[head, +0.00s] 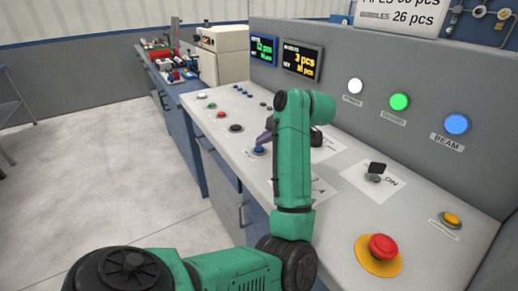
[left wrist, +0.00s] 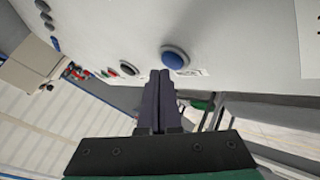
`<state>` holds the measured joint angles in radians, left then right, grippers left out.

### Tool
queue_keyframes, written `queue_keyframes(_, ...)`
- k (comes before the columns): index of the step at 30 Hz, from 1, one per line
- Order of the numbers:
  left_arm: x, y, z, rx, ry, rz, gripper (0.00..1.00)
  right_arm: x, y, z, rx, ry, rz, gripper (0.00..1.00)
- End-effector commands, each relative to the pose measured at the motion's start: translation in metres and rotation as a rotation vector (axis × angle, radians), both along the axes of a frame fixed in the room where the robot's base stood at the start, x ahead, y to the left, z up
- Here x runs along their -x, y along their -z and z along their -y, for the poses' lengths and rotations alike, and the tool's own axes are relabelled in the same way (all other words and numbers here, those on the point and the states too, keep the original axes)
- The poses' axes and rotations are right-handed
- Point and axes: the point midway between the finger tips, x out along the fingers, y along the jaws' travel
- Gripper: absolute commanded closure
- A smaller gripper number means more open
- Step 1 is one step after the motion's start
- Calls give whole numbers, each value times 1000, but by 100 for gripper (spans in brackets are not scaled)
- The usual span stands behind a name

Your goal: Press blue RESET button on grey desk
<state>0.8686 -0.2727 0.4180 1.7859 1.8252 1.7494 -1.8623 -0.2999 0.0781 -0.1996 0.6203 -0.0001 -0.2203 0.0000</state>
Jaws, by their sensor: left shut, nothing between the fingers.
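The blue button (head: 258,151) sits on the grey desk (head: 338,207), left of my green left arm. My right gripper is not in view.
Smaller buttons, including a red one (head: 221,114), lie farther left. White, green and blue lamps line the back panel.

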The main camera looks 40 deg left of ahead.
Motion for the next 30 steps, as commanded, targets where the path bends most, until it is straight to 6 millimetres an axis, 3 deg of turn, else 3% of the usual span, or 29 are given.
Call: queue_keyframes(30, 0, 11, 0, 1, 0, 0, 100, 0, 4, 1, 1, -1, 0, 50)
